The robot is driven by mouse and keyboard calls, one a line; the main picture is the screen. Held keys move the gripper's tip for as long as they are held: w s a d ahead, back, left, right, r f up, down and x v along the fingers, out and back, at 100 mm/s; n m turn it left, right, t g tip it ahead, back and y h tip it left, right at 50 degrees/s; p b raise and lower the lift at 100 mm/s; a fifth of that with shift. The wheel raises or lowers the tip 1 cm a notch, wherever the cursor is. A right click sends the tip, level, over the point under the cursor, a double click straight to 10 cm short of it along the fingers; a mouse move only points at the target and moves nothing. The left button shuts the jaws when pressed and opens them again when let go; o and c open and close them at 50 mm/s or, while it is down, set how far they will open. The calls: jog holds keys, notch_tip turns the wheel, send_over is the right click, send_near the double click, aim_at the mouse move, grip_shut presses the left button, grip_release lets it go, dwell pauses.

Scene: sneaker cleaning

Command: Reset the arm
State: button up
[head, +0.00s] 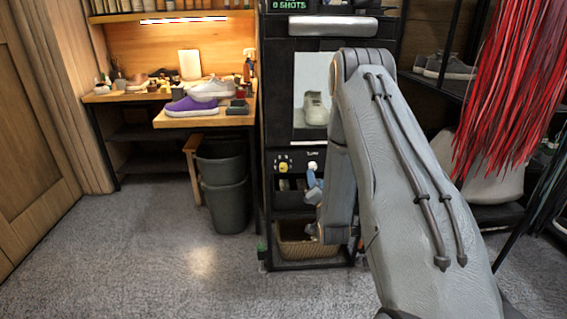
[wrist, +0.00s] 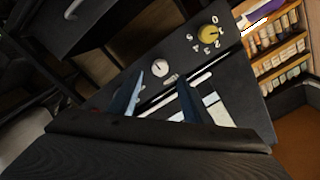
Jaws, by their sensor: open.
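My arm reaches in from the lower right of the head view and bends down in front of a tall black machine (head: 280,100). My gripper (wrist: 160,100) shows in the wrist view with its two blue-grey fingers spread apart and nothing between them. In the head view it is small and partly hidden by my arm, close to the machine's control panel (head: 268,160). The panel has a yellow knob (wrist: 208,33) and a pale knob (wrist: 162,69). I cannot tell whether the fingers touch anything.
A wooden workbench (head: 185,121) at left holds a purple shoe (head: 194,106) and a white shoe (head: 211,89). Dark bins (head: 224,206) stand below it. A wicker basket (head: 292,245) sits low in the machine's frame. Red strands (head: 510,80) hang at right. Floor at lower left is clear.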

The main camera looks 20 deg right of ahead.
jog(key=s+a+r+n+g+y+p, duration=0.5)
jog(key=s+a+r+g, duration=0.35)
jog(key=a, duration=0.35)
jog(key=s+a+r+n+g+p, duration=0.1)
jog(key=s+a+r+n+g, duration=0.1)
jog(key=s, duration=0.8)
jog(key=s+a+r+n+g+p, duration=0.2)
jog(key=s+a+r+g, duration=0.2)
jog(key=s, duration=0.5)
jog(key=s+a+r+n+g+p, duration=0.2)
jog(key=s+r, duration=0.3)
jog(key=s, duration=0.5)
jog(key=shift+s+a+n+g, duration=0.4)
jog(key=shift+a+n, duration=0.2)
jog(key=shift+a, duration=0.3)
